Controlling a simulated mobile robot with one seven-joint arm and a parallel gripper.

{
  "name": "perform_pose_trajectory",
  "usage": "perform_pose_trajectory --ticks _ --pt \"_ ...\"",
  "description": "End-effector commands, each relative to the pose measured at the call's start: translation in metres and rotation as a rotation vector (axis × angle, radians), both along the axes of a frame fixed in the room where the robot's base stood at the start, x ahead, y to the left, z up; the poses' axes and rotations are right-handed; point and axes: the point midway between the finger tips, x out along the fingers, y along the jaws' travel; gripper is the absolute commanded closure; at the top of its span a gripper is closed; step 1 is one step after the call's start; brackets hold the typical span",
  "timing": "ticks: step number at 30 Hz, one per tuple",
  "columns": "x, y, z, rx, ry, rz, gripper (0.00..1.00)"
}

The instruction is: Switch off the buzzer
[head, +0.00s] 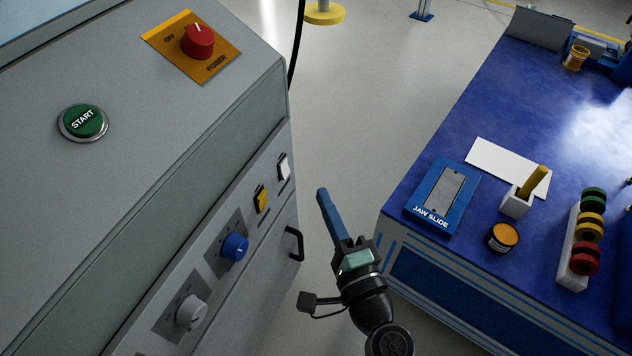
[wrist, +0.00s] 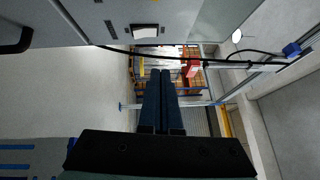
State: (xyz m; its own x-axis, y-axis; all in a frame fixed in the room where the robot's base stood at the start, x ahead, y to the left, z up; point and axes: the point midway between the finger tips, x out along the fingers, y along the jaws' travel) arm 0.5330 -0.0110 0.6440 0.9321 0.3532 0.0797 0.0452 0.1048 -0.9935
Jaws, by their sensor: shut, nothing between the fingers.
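The grey cabinet's front panel carries a yellow rocker switch (head: 262,199) and a white rocker switch (head: 284,167), plus a blue knob (head: 235,247) and a grey knob (head: 190,312). Labels beside them are too small to read, so I cannot tell which one is for the buzzer. The white switch also shows at the top of the wrist view (wrist: 145,32). My gripper (head: 322,192) is shut and empty, with its blue fingers together. It is in front of the panel, right of the switches and apart from them. Its fingers also show in the wrist view (wrist: 160,72).
The cabinet top has a green START button (head: 83,122) and a red POWER knob (head: 198,41). A black door handle (head: 295,244) juts out below the switches. A blue workbench (head: 440,150) with a jaw slide box (head: 442,195) stands right. Clear floor lies between.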

Motion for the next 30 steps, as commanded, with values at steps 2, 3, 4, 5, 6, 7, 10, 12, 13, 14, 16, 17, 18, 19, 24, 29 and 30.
perform_pose_trajectory --ticks 2,3,4,5,6,7,10,12,13,14,16,17,18,19,24,29,30 --pt "-0.016 -0.007 0.002 0.001 0.003 -0.004 1.00" --pt "-0.022 -0.009 0.002 0.001 0.003 -0.003 1.00" --pt "-0.026 -0.011 0.003 0.000 0.003 -0.003 1.00" --pt "-0.029 -0.012 0.003 0.000 0.001 -0.004 1.00" --pt "-0.033 -0.014 0.003 0.001 0.002 -0.004 1.00" --pt "-0.036 -0.015 0.003 0.001 0.002 -0.003 1.00" --pt "-0.041 -0.017 0.004 0.000 0.000 -0.002 1.00" --pt "-0.042 -0.017 0.004 0.000 0.000 -0.002 1.00" --pt "-0.043 -0.017 0.004 0.000 0.000 -0.002 1.00" --pt "-0.043 -0.017 0.004 0.000 0.000 -0.002 1.00" --pt "-0.043 -0.017 0.004 0.000 -0.001 -0.002 1.00" --pt "-0.043 -0.017 0.004 0.000 -0.001 -0.002 1.00" --pt "-0.043 -0.017 0.004 0.000 -0.001 -0.002 1.00" --pt "-0.043 -0.017 0.004 0.000 0.000 -0.002 1.00" --pt "-0.042 -0.017 0.004 0.000 0.000 -0.002 1.00" --pt "-0.041 -0.016 0.005 -0.005 -0.003 -0.001 1.00" --pt "-0.039 -0.015 0.010 -0.021 -0.013 0.002 1.00"
